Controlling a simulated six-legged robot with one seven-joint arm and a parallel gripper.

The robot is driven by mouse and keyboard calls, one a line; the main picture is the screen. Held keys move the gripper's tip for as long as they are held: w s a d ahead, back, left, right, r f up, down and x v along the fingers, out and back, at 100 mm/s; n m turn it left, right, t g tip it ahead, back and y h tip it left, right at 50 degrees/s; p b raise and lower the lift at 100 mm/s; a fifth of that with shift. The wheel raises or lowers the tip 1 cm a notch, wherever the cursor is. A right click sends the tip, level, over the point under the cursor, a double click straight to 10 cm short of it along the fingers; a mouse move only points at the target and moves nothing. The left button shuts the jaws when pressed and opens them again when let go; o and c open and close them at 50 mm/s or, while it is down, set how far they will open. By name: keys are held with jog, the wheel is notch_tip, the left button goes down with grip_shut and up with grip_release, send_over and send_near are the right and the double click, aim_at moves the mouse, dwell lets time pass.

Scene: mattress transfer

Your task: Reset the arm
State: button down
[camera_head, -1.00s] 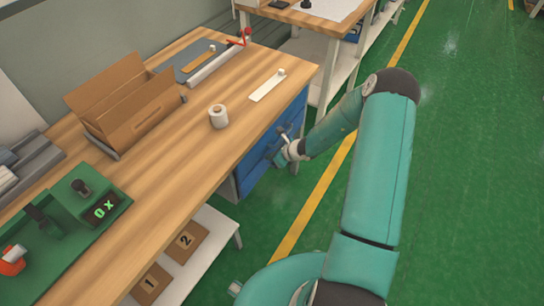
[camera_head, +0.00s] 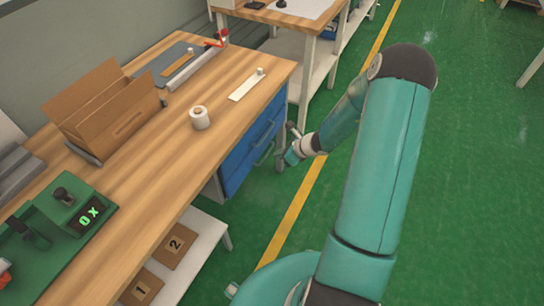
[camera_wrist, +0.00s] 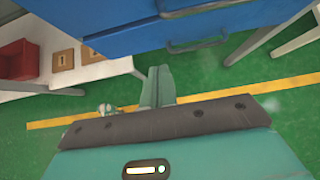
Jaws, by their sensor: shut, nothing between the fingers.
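My gripper (camera_head: 286,160) is at the end of my teal arm, to the right of the blue drawer unit (camera_head: 250,150) under the wooden workbench. It is apart from the drawers, over the green floor. In the wrist view, my gripper's fingers (camera_wrist: 158,84) are together with nothing between them. The blue drawer fronts (camera_wrist: 200,30) and a dark handle (camera_wrist: 197,46) fill the top of that view, beyond the fingertips. The arm is bent, with its elbow at the upper right of the head view.
The wooden workbench (camera_head: 160,140) holds a cardboard box (camera_head: 110,115), a white roll (camera_head: 200,118) and a green device (camera_head: 60,225) reading "0 X". The green floor (camera_head: 470,190) on the right is clear.

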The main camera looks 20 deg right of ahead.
jog(key=shift+s+d+r, duration=0.1)
jog(key=shift+s+r, duration=0.1)
jog(key=s+a+r+n+g, duration=0.1)
jog(key=s+a+r+n, duration=0.1)
jog(key=a+r+n, duration=0.4)
jog(key=s+a+r+n+g, duration=0.15)
jog(key=r+n, duration=0.25)
jog(key=r, duration=0.4)
jog(key=s+a+r+n, duration=0.2)
jog(key=a+r+n, duration=0.25)
jog(key=r, duration=0.35)
jog(key=s+a+r+n+h, duration=0.1)
jog(key=s+r+n+h, duration=0.1)
jog(key=s+r+n, duration=0.5)
jog(key=s+a+r+n+t+h, duration=0.1)
jog(key=s+r+n+h, duration=0.2)
jog(key=s+r+n, duration=0.4)
jog(key=s, duration=0.4)
jog(key=shift+s+a+r+h, duration=0.25)
jog(key=shift+s+r+h, duration=0.05)
jog(key=shift+r, duration=0.1)
